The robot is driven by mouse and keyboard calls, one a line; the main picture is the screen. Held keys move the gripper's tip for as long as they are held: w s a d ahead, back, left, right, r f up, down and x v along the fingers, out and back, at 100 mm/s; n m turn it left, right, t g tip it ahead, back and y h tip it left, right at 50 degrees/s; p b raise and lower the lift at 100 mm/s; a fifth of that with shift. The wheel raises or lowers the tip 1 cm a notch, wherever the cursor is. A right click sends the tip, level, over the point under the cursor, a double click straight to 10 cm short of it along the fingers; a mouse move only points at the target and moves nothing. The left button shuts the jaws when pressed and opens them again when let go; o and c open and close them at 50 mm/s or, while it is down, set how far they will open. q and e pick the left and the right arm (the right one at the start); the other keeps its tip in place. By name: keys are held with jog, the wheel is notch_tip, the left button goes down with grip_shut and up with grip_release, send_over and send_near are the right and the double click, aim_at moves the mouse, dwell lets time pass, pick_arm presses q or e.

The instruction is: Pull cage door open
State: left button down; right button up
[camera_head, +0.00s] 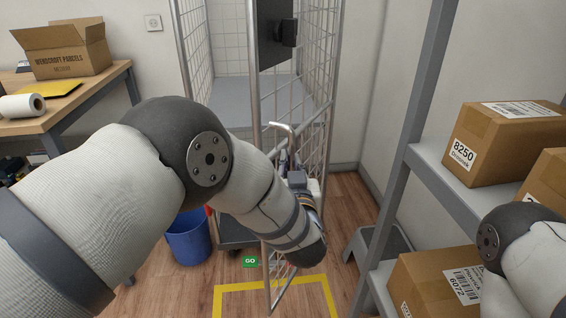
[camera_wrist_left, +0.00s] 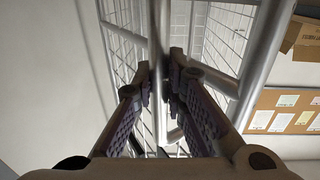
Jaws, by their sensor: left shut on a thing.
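The cage door (camera_head: 318,105) is a silver mesh panel with a tubular frame and a dark plate (camera_head: 272,38) near its top. It stands at an angle to the cage (camera_head: 196,60), its near edge swung towards me, leaving a gap at the left. My left gripper (camera_head: 293,158) is at the door, partly hidden behind my forearm. In the left wrist view my left gripper (camera_wrist_left: 160,85) has its fingers closed around an upright silver bar (camera_wrist_left: 158,35) of the door. My right arm shows at the lower right; its gripper is out of view.
A blue bin (camera_head: 188,238) stands left of the door, beneath my left arm. A grey shelf rack (camera_head: 440,180) with cardboard parcels (camera_head: 505,138) stands close on the right, a grey step stool (camera_head: 378,248) beside it. Yellow tape (camera_head: 232,289) marks the floor in front. A wooden table (camera_head: 75,108) is at left.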

pick_arm(q)
jog(key=shift+r, duration=0.1)
jog(key=c, duration=1.6)
grip_release()
jog(key=shift+w, duration=0.1)
